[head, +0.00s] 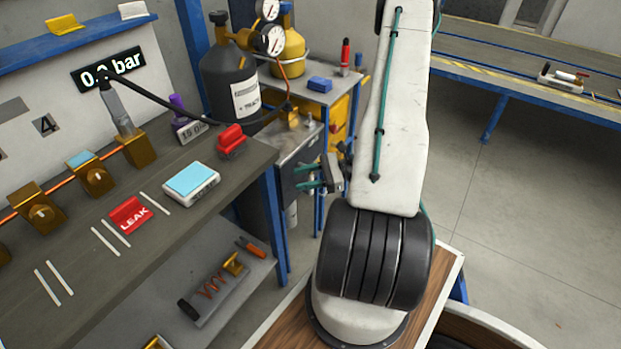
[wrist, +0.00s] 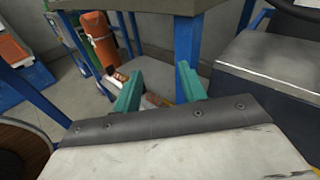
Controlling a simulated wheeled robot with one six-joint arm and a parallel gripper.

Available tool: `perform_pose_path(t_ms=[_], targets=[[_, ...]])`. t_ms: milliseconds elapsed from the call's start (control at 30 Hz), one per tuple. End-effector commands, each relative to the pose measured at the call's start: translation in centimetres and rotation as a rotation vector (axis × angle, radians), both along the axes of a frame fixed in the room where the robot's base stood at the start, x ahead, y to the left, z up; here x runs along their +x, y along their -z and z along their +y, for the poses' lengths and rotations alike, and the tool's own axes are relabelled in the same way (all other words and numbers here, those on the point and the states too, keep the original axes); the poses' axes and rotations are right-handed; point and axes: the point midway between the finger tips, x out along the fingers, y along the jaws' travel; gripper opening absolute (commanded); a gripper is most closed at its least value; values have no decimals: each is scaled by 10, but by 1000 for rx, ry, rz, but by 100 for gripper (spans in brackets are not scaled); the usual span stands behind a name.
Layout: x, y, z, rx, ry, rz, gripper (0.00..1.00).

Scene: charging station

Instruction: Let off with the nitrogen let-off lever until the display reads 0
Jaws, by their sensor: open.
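The black display (head: 108,69) on the wall behind the bench appears to read 0.0 bar; a hose end partly covers its digits. A grey upright fitting (head: 120,108) stands on a brass block (head: 140,150), with a black hose running from its top to the right. A dark gas cylinder (head: 231,85) with gauges stands behind the bench. I cannot tell for sure which part is the let-off lever. My gripper (head: 308,177) is open and empty, in the air right of the bench, apart from all fittings. Its teal fingers show in the wrist view (wrist: 160,88) with nothing between them.
The bench (head: 90,265) holds a red LEAK tag (head: 131,215), a blue-topped box (head: 191,184) and a red block (head: 231,140). A lower shelf (head: 240,275) carries a spring part. A small shelf stand (head: 325,95) is behind my gripper. Open floor (head: 520,220) lies right.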

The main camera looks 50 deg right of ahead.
Motion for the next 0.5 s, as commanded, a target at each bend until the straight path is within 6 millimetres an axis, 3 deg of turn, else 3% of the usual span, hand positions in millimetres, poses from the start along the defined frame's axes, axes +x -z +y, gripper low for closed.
perform_pose_path(t_ms=[33, 200, 333, 500], targets=[[-7, 24, -12, 54, 96, 10, 42], [-12, 83, -60, 152, 433, -7, 42], [-14, 111, -95, 168, 640, -34, 42], [-12, 124, -113, 164, 742, -50, 42]])
